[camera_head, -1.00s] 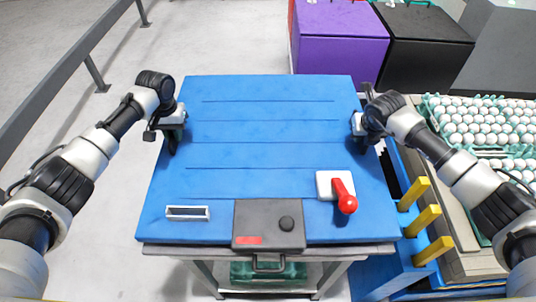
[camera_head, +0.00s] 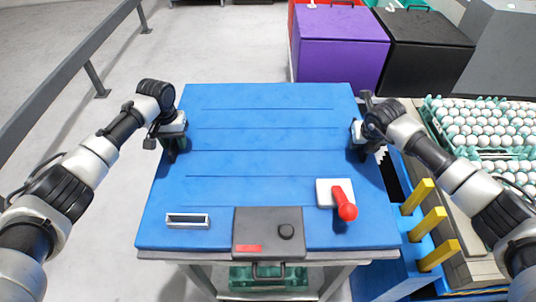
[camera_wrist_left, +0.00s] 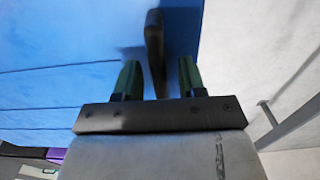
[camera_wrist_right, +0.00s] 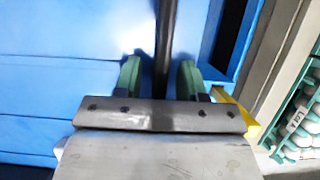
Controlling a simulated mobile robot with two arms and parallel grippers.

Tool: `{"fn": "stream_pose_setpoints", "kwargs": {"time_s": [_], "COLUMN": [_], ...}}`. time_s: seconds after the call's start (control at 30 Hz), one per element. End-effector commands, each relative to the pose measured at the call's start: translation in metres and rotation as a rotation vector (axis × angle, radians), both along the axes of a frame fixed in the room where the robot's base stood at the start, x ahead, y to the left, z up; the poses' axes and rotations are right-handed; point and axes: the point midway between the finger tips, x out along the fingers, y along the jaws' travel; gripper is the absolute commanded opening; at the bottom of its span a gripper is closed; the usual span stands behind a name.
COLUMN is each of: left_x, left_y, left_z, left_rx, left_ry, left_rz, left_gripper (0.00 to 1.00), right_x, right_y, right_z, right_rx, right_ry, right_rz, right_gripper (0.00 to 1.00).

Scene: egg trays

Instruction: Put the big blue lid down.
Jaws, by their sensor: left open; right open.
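The big blue lid (camera_head: 262,140) lies flat in front of me over a grey stand, its near edge toward me. My left gripper (camera_head: 172,150) is at the lid's left edge. In the left wrist view its open fingers (camera_wrist_left: 158,78) stand on either side of a dark bar-like handle (camera_wrist_left: 155,45), apart from it. My right gripper (camera_head: 364,150) is at the lid's right edge. In the right wrist view its open fingers (camera_wrist_right: 160,80) stand on either side of a dark handle (camera_wrist_right: 166,40). The lid's underside is hidden.
On the near part are a red lever (camera_head: 344,205), a dark box (camera_head: 268,232) and a white-framed slot (camera_head: 187,220). Yellow posts (camera_head: 428,222) and egg trays (camera_head: 486,152) stand at the right. Purple (camera_head: 340,45) and black (camera_head: 425,45) boxes stand behind.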

Motion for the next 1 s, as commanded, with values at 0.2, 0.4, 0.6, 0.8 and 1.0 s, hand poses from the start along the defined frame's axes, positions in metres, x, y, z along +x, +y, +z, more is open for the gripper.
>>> {"fn": "stream_pose_setpoints", "kwargs": {"time_s": [0.2,0.4,0.6,0.8,1.0], "left_x": [0.001,0.001,0.001,0.000,0.000], "left_y": [0.000,0.000,0.000,0.000,0.000], "left_z": [0.018,0.061,0.099,0.118,0.121], "left_rx": [-0.001,-0.001,-0.001,-0.001,0.000], "left_ry": [-0.003,-0.005,-0.003,-0.001,0.000], "left_rz": [-0.001,0.000,-0.001,0.000,0.000], "left_gripper": [0.40,0.40,0.40,0.40,0.40], "right_x": [0.000,0.000,0.000,0.000,-0.007], "right_y": [0.000,0.000,0.000,0.000,0.000], "right_z": [0.000,0.000,0.000,0.001,0.019], "right_rx": [0.000,0.000,0.000,0.000,0.001], "right_ry": [0.000,0.000,0.000,-0.001,-0.004], "right_rz": [0.000,0.000,0.000,0.000,0.001], "right_gripper": [0.40,0.40,0.40,0.40,0.40]}}
